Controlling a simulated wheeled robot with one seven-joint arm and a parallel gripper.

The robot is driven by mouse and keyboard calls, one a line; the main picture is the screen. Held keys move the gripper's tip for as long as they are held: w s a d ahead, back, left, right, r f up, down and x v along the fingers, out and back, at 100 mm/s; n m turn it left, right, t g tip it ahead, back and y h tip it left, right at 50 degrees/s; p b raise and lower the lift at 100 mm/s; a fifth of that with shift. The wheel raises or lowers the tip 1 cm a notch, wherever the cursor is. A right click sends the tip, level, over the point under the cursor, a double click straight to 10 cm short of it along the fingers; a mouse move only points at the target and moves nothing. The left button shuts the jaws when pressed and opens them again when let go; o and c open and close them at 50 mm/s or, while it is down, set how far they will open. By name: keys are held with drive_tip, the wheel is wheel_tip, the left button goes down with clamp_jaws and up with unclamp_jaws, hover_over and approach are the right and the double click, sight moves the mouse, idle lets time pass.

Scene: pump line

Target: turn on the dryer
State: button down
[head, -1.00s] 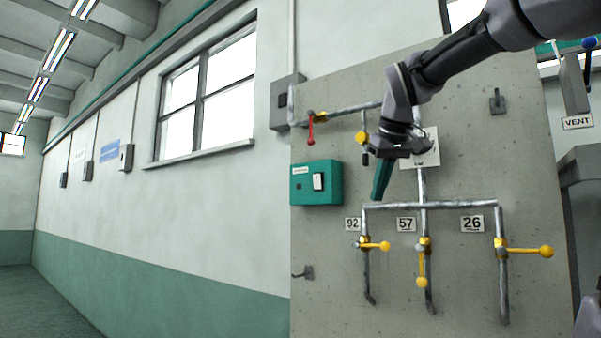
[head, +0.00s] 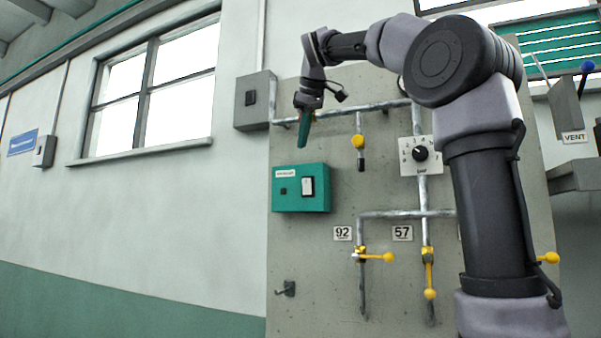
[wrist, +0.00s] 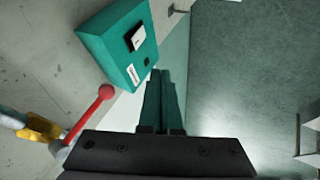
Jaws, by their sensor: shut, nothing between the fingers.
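A teal box (head: 301,187) is fixed to the grey panel, with a white rocker switch (head: 308,186), a small dark button or lamp (head: 283,190) and a label too small to read. I cannot tell from the label whether it is the dryer. The box also shows at the upper left of the wrist view (wrist: 100,36), with its switch (wrist: 137,38). My gripper (head: 302,144) has teal fingers, shut and empty, pointing down just above the box in the head view. In the wrist view the fingertips (wrist: 165,72) appear beside the box's label edge, with no clear contact.
A red-handled valve (wrist: 90,112) is close to my gripper. A grey wall box (head: 255,100) is at the left, a dial (head: 420,154) at the right. Yellow valve levers (head: 378,257) sit below. My arm hides the panel's right part.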

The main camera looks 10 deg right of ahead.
approach(302, 180)
drive_tip(key=shift+s+a+f+x, duration=0.1)
drive_tip(key=shift+x, duration=0.95)
drive_tip(key=shift+s+a+f+x, duration=0.1)
drive_tip(key=shift+s+x, duration=0.05)
drive_tip(key=shift+x, duration=0.9)
drive_tip(key=shift+s+a+f+x, duration=0.1)
drive_tip(key=shift+x, duration=0.95)
drive_tip(key=shift+d, duration=0.1)
drive_tip(key=shift+w+d+r, duration=0.15)
drive_tip(key=shift+w+d, duration=0.1)
drive_tip(key=shift+w, duration=0.15)
